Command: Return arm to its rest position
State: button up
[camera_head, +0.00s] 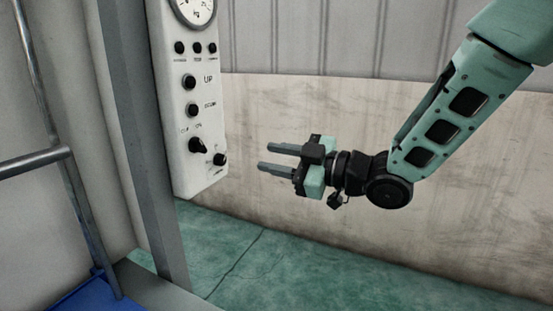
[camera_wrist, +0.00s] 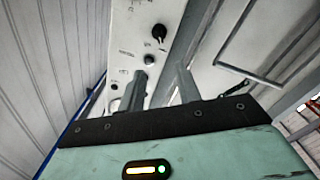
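My gripper (camera_head: 277,158) is in mid-air to the right of the white control panel (camera_head: 186,146), apart from it in the head view. Its two grey fingers point left toward the panel, with a gap between them and nothing held. My green arm comes in from the upper right. In the wrist view, my gripper's fingers (camera_wrist: 160,88) show spread apart in front of the panel (camera_wrist: 140,45). A black knob (camera_wrist: 159,32) and a round button (camera_wrist: 150,59) show on the panel there.
The panel carries a round gauge (camera_head: 196,10), UP and DOWN buttons and lower knobs. A grey post (camera_head: 140,130) and a metal rail (camera_head: 35,162) stand at the left. A pale wall (camera_head: 300,110) is behind my arm. The green floor (camera_head: 290,270) below is clear.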

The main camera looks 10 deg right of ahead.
jog(key=s+d+f+m+g+h+p, duration=0.1)
jog(key=s+m+g+h+p, duration=0.3)
jog(key=s, duration=1)
jog(key=s+d+f+m+g+h+p, duration=0.1)
jog(key=s+f+m+g+h+p, duration=0.2)
jog(key=s+g+h, duration=0.4)
jog(key=s+m+h+p, duration=0.1)
jog(key=s+m+h, duration=0.1)
jog(key=s, duration=0.5)
jog(key=shift+d+f+h+p, duration=0.25)
jog(key=shift+d+h+p, duration=0.05)
jog(key=shift+d+p, duration=0.1)
